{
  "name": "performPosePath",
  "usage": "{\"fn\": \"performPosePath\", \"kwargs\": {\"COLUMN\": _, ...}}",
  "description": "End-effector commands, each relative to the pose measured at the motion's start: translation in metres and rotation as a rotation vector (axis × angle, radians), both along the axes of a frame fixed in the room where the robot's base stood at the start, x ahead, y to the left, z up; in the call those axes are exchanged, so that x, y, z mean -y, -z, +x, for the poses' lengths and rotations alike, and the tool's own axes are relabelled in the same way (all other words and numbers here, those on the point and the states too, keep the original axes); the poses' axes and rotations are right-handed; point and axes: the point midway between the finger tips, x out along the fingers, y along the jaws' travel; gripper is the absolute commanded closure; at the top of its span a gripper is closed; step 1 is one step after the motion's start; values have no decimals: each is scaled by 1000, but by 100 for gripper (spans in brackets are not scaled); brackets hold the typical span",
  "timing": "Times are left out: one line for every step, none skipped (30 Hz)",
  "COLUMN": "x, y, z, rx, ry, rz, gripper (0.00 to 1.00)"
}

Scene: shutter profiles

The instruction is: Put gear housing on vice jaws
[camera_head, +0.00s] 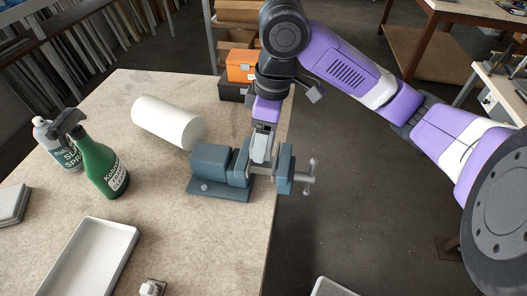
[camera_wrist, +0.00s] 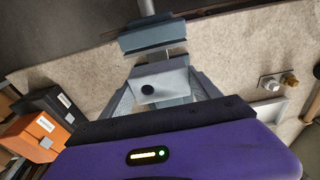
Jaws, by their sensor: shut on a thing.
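My gripper (camera_head: 262,150) points down over the blue-grey vice (camera_head: 213,163), near the gap between its body and the outer jaw (camera_head: 286,169). In the wrist view my gripper (camera_wrist: 162,88) is shut on the gear housing (camera_wrist: 148,89), a light grey block with a dark round hole, held between the fingers. The vice's outer jaw (camera_wrist: 152,38) shows just beyond the housing. In the head view the fingers and vice largely hide the housing. I cannot tell whether the housing touches the jaws.
A pale tray (camera_head: 92,262) lies at the front. An orange box (camera_head: 240,65) sits behind. The table's right edge is close to the vice.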

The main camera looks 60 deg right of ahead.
Motion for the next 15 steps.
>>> {"fn": "performPosePath", "kwargs": {"x": 0, "y": 3, "z": 0, "rx": 1, "ry": 0, "rz": 1, "gripper": 98}}
{"fn": "performPosePath", "kwargs": {"x": 0, "y": 5, "z": 0, "rx": 1, "ry": 0, "rz": 0, "gripper": 98}}
{"fn": "performPosePath", "kwargs": {"x": 0, "y": 7, "z": 0, "rx": 1, "ry": 0, "rz": 1, "gripper": 98}}
{"fn": "performPosePath", "kwargs": {"x": 0, "y": 10, "z": 0, "rx": 1, "ry": 1, "rz": 1, "gripper": 98}}
{"fn": "performPosePath", "kwargs": {"x": 0, "y": 13, "z": 0, "rx": 1, "ry": 2, "rz": 2, "gripper": 98}}
{"fn": "performPosePath", "kwargs": {"x": 0, "y": 19, "z": 0, "rx": 0, "ry": 2, "rz": 3, "gripper": 98}}
{"fn": "performPosePath", "kwargs": {"x": 0, "y": 24, "z": 0, "rx": -1, "ry": 2, "rz": 3, "gripper": 98}}
{"fn": "performPosePath", "kwargs": {"x": 1, "y": 28, "z": 0, "rx": 0, "ry": 2, "rz": 1, "gripper": 98}}
{"fn": "performPosePath", "kwargs": {"x": 0, "y": 34, "z": -1, "rx": -1, "ry": 2, "rz": 1, "gripper": 98}}
{"fn": "performPosePath", "kwargs": {"x": 1, "y": 37, "z": 0, "rx": -1, "ry": 2, "rz": 1, "gripper": 98}}
{"fn": "performPosePath", "kwargs": {"x": 1, "y": 41, "z": 0, "rx": 0, "ry": 3, "rz": 0, "gripper": 98}}
{"fn": "performPosePath", "kwargs": {"x": 0, "y": 44, "z": 0, "rx": 0, "ry": 2, "rz": 1, "gripper": 98}}
{"fn": "performPosePath", "kwargs": {"x": 0, "y": 46, "z": 0, "rx": 0, "ry": 1, "rz": 1, "gripper": 98}}
{"fn": "performPosePath", "kwargs": {"x": 0, "y": 47, "z": 0, "rx": 0, "ry": 1, "rz": 0, "gripper": 98}}
{"fn": "performPosePath", "kwargs": {"x": 0, "y": 48, "z": 0, "rx": 1, "ry": 0, "rz": -1, "gripper": 98}}
